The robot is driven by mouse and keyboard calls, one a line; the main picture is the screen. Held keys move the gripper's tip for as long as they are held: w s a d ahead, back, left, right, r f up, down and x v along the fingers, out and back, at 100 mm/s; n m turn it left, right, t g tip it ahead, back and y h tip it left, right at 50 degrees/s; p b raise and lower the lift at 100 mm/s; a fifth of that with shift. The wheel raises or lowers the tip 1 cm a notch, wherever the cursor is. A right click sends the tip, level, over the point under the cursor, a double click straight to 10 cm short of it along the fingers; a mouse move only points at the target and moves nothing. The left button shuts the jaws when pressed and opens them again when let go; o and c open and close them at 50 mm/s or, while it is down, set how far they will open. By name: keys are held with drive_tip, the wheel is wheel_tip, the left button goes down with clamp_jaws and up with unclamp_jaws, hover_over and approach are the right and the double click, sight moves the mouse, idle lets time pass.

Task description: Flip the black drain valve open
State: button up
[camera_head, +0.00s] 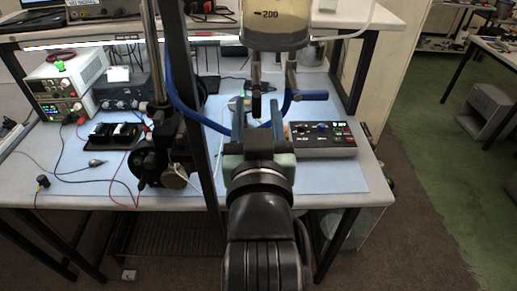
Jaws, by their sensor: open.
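The clear cylinder (275,22) with a "200" mark and yellowish content hangs at the top centre. Metal fittings come down from its underside. A small black part, seemingly the drain valve (256,103), hangs below the left fitting. My gripper (256,124) points away from the camera, below and in front of this part. Its two fingers are apart, one to each side of the black part in the picture. I cannot tell the depth gap or any contact. The wrist hides what lies directly below. The valve's handle position is too small to tell.
A blue tube (310,96) curves around the fittings close to my gripper. A dark vertical post (190,100) stands left. A control box (322,139) sits right on the bench (340,178). A power supply (66,85) and cables lie left. The bench's front right is clear.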

drive_tip(key=s+p, duration=0.9)
drive_tip(key=s, duration=0.1)
drive_tip(key=shift+s, duration=0.3)
idle(0.4)
